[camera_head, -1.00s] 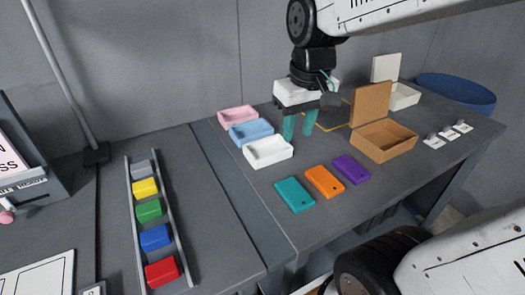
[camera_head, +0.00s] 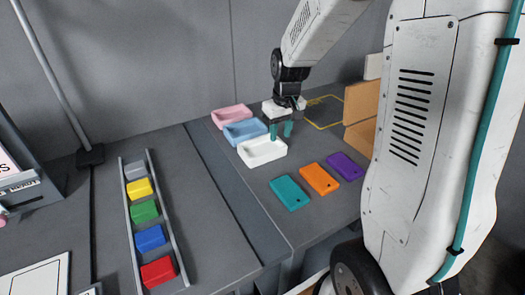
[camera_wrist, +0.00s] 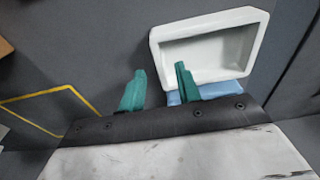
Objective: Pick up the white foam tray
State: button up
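The white foam tray (camera_head: 252,158) is a shallow open tray on the table, in front of the blue tray in the head view. In the wrist view the white tray (camera_wrist: 246,47) lies just beyond my fingertips, towards the upper right. My gripper (camera_head: 281,130) is above the table by the white tray's right rear side in the head view. Its two teal fingers are apart with nothing between them, as the wrist view (camera_wrist: 158,72) shows. One finger overlaps the tray's near rim in the wrist view; I cannot tell whether it touches.
A blue tray (camera_head: 239,136) and a pink tray (camera_head: 231,112) stand in a row behind the white one. Teal (camera_head: 290,195), orange (camera_head: 320,180) and purple (camera_head: 350,164) flat pieces lie in front. A brown box (camera_head: 359,139) is partly hidden by my arm. A yellow outline (camera_head: 334,124) marks the table.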

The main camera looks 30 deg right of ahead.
notch_tip(320, 180, down, 2)
jog(key=shift+w+f, duration=0.1)
grip_shut()
jog(key=shift+r, duration=0.5)
jog(key=r, duration=0.2)
jog(key=shift+s+a+r, duration=0.25)
jog(key=shift+a+r, duration=0.15)
jog(key=s+a, duration=0.3)
jog(key=a, duration=0.1)
jog(key=s+a+r, duration=0.1)
jog(key=s+a, duration=0.2)
jog(key=a, duration=0.1)
jog(key=s+a, duration=0.3)
jog(key=a, duration=0.1)
jog(key=shift+a+r, duration=0.1)
jog(key=shift+r, duration=0.05)
